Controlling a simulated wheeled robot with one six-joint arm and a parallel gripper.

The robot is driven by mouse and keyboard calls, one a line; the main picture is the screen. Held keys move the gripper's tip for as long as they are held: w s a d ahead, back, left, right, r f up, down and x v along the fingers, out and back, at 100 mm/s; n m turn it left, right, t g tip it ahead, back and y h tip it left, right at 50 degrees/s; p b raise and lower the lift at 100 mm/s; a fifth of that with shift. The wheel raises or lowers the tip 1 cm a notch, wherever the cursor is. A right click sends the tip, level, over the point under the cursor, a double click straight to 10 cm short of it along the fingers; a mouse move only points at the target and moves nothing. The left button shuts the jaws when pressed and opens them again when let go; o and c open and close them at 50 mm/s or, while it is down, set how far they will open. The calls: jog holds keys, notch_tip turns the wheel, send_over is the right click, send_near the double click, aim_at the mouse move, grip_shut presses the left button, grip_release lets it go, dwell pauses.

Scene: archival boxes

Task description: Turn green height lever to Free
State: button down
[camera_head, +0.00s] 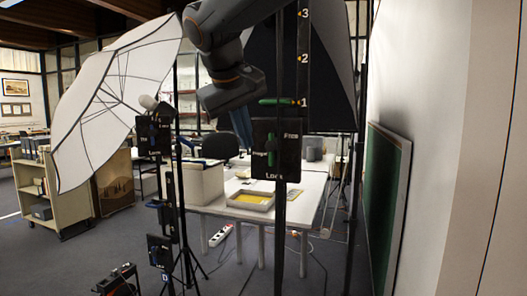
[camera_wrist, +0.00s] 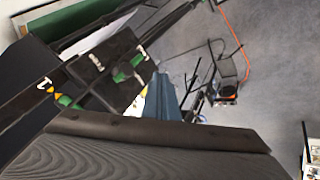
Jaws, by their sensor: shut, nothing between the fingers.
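The green lever (camera_head: 270,150) stands roughly upright on a black plate (camera_head: 290,168), its lower end toward the word Lock. Free is printed at the plate's upper right and another label at its left. In the wrist view the green lever (camera_wrist: 131,68) shows on the tilted plate (camera_wrist: 112,88), beyond the fingers. My gripper (camera_head: 243,140) hangs just left of the plate with its blue fingers together and empty. In the wrist view my gripper (camera_wrist: 160,95) is shut near the plate's edge. I cannot tell the depth gap between fingers and lever.
A green pointer (camera_head: 277,101) sits near 1 on the upright scale (camera_head: 304,60). A second stand with black lever plates (camera_head: 154,136) and a white umbrella (camera_head: 110,95) are at left. A table with a yellow-lined tray (camera_head: 250,200) stands behind.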

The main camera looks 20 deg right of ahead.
aim_at(272, 149)
jog(key=shift+w+d+f+p, duration=0.8)
jog(key=shift+w+d+f, duration=0.4)
jog(key=shift+d, duration=0.25)
jog(key=shift+w+d+f+p, duration=0.75)
jog(key=shift+w+d+f, duration=0.35)
jog(key=shift+d+f, duration=0.25)
jog(key=shift+d, duration=0.2)
